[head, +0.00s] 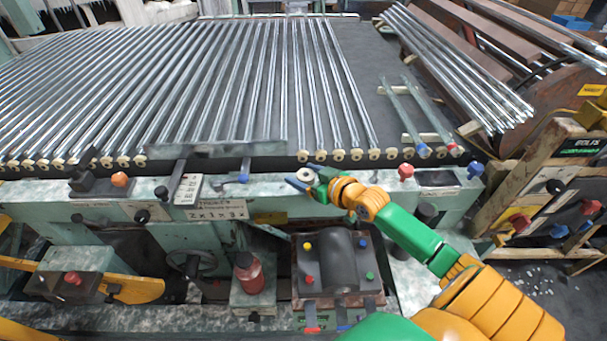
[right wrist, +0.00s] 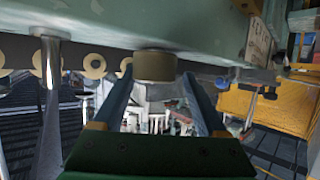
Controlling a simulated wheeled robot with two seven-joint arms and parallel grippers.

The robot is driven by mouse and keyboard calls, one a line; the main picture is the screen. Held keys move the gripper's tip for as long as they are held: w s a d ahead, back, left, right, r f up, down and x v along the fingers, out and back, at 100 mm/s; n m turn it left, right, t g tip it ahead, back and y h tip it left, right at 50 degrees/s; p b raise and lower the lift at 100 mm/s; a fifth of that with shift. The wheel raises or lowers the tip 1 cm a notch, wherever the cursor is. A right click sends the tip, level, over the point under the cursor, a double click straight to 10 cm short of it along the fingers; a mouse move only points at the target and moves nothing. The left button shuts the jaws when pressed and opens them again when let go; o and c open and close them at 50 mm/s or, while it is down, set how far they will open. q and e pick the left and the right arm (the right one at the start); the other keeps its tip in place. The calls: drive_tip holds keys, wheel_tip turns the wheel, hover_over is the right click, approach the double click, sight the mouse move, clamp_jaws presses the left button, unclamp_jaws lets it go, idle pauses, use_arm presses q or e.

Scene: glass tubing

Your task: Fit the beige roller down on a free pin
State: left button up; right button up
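A beige roller (head: 306,174), short and round with a dark hole in its top, is at the pale green frame ledge (head: 270,186). My right gripper (head: 308,184) is at this roller, one blue finger to each side. In the right wrist view the beige roller (right wrist: 156,66) shows between the tips of the two spread fingers (right wrist: 159,78). A narrow gap shows at its right side; contact on the left cannot be told. Several more beige rollers (head: 339,155) sit in a row along the tube ends. My left gripper is not in view.
Steel tubes (head: 200,80) fill the rack behind the ledge. A label plate (head: 218,212) and a black cylinder (head: 338,262) are below.

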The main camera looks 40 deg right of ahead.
drive_tip(key=shift+d, duration=0.25)
drive_tip(key=v, duration=0.7)
drive_tip(key=shift+p, duration=0.4)
drive_tip(key=shift+a, duration=0.1)
